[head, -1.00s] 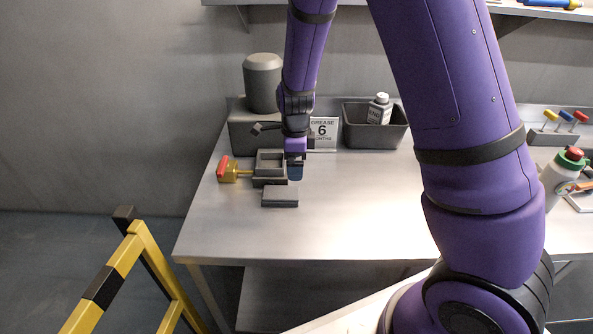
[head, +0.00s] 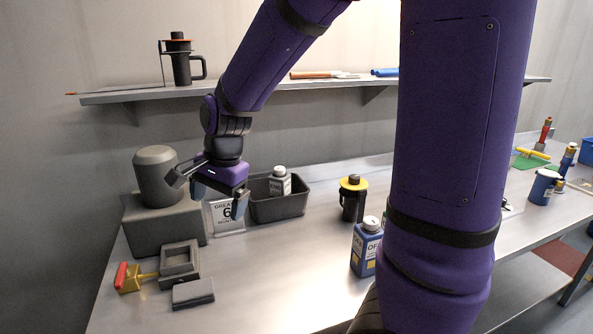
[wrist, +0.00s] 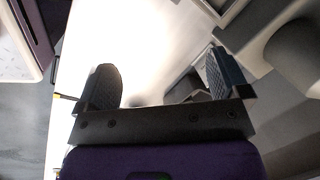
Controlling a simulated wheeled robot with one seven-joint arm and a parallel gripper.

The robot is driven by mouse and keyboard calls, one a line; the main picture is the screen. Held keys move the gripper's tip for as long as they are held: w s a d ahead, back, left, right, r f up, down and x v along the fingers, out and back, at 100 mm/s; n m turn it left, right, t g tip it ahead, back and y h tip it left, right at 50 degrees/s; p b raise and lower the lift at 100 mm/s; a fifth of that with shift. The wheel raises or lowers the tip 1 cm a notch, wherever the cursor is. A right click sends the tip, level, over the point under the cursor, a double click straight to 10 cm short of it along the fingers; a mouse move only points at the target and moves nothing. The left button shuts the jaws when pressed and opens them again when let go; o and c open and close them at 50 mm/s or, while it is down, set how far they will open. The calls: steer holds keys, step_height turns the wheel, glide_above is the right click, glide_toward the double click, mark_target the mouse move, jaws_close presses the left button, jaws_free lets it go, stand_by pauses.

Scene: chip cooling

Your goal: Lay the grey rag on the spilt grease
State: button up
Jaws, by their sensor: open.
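I cannot clearly make out a grey rag or spilt grease in any view. A flat dark grey slab (head: 193,292) lies on the metal table at the near left in the head view; I cannot tell whether it is cloth. My gripper (head: 211,190) is open, with nothing seen between its fingers. It hangs above the table, in front of the small sign and the large grey block, higher than the slab and behind it. In the wrist view my gripper (wrist: 161,78) shows both fingers spread over bright, bare tabletop.
A sign (head: 226,218), a dark bin (head: 280,209) holding a bottle, a black canister (head: 352,203) and a blue bottle (head: 366,249) stand rightward. The table's front middle is clear.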

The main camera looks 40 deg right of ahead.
steer(key=s+d+r+n+t, duration=0.1)
steer(key=s+d+r+n, duration=0.1)
steer(key=s+r+n, duration=0.3)
steer(key=s+d+r+n+t+h, duration=0.1)
steer(key=s+r+n, duration=0.5)
steer(key=s, duration=0.8)
steer(key=shift+d+r+n+t+h, duration=0.3)
steer(key=shift+d+n+t, duration=0.35)
steer(key=shift+n, duration=0.45)
